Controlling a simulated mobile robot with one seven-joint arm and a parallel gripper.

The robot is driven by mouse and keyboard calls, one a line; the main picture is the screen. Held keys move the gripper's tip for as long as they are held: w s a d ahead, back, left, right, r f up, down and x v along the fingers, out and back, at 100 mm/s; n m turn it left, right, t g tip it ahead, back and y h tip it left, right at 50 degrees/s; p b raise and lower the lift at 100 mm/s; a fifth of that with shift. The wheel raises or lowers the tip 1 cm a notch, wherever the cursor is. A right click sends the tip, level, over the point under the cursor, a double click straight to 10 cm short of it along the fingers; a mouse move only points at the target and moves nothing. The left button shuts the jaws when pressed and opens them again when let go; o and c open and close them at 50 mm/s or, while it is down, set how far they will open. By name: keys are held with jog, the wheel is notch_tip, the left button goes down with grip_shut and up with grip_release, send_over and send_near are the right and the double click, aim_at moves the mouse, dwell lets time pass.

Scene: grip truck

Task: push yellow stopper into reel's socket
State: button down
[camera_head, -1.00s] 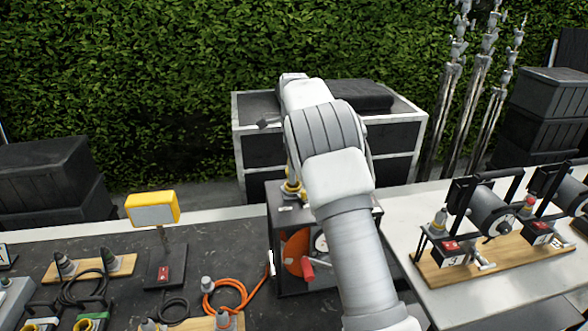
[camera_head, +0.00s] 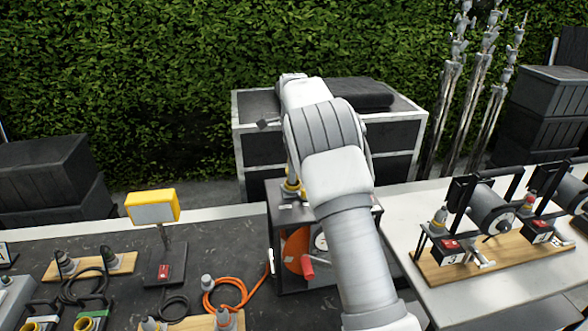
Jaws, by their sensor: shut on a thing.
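A yellow stopper (camera_head: 291,188) shows at the top left of a dark box-shaped frame (camera_head: 273,221), just left of my forearm. My gripper (camera_head: 291,178) points down over it and is mostly hidden behind my arm; it is shut on the stopper. An orange reel (camera_head: 294,246) with a red handle (camera_head: 307,267) sits inside the frame. The reel's socket is hidden under the stopper and gripper, so I cannot tell how deep the stopper sits.
A yellow lamp (camera_head: 153,207) and an orange cable (camera_head: 232,291) are on the dark table to the left. Cable reels on a wooden board (camera_head: 450,265) stand on the light table at right. A large case (camera_head: 400,138) is behind my arm.

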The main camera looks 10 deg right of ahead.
jog(key=shift+f+b, duration=0.4)
jog(key=shift+f, duration=0.6)
